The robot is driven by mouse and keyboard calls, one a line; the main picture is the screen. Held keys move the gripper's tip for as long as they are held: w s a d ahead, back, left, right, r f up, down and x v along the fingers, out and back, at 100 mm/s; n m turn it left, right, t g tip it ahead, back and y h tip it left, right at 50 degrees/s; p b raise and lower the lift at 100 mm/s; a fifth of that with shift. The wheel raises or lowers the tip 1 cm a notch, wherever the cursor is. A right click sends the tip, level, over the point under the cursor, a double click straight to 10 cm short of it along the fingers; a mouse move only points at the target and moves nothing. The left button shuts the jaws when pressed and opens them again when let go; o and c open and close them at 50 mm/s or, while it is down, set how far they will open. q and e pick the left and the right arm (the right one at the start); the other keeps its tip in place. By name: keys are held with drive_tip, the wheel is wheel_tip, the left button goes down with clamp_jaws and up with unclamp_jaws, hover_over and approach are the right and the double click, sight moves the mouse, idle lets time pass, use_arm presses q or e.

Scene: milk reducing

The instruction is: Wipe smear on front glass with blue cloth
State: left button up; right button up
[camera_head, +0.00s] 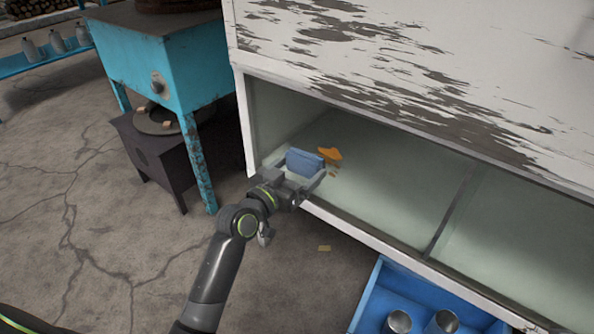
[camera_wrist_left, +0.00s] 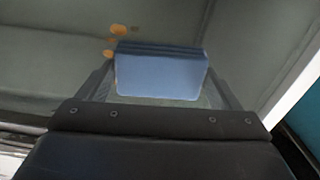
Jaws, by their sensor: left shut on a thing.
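The blue cloth (camera_head: 305,162) is a folded block held between the fingers of my left gripper (camera_head: 303,172). In the left wrist view the cloth (camera_wrist_left: 160,74) fills the space between the two fingers of the gripper (camera_wrist_left: 160,85). The front glass (camera_head: 385,175) is a pale greenish pane low on the white cabinet. An orange smear (camera_head: 330,154) with small specks below it shows on the glass just right of the cloth. In the wrist view the smear (camera_wrist_left: 119,30) shows as spots beyond the cloth's upper left. I cannot tell whether the cloth touches the glass. My right gripper is not in view.
A white cabinet frame (camera_head: 400,240) with peeling paint surrounds the glass. A turquoise stand (camera_head: 160,60) and a dark low box (camera_head: 150,150) stand at the left. A blue crate (camera_head: 375,290) with metal cans (camera_head: 398,321) is at the bottom right. Cracked floor (camera_head: 80,220) lies open at the left.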

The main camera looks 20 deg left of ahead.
sight(313, 169)
use_arm(q)
drive_tip(key=shift+x, duration=0.95)
idle(0.3)
drive_tip(key=shift+s+d, duration=0.25)
drive_tip(key=shift+d, duration=0.35)
drive_tip(key=shift+s+d, duration=0.3)
drive_tip(key=shift+d, duration=0.3)
drive_tip(key=shift+s+d, duration=0.25)
drive_tip(key=shift+d, duration=0.3)
drive_tip(key=shift+s+d, duration=0.25)
drive_tip(key=shift+d, duration=0.65)
drive_tip(key=shift+s+d, duration=0.25)
drive_tip(key=shift+d, duration=0.6)
drive_tip(key=shift+r+p, duration=0.85)
drive_tip(key=shift+r, duration=0.05)
drive_tip(key=shift+w+a, duration=0.35)
drive_tip(key=shift+a, duration=0.55)
drive_tip(key=shift+w+a, duration=0.35)
drive_tip(key=shift+a, duration=0.6)
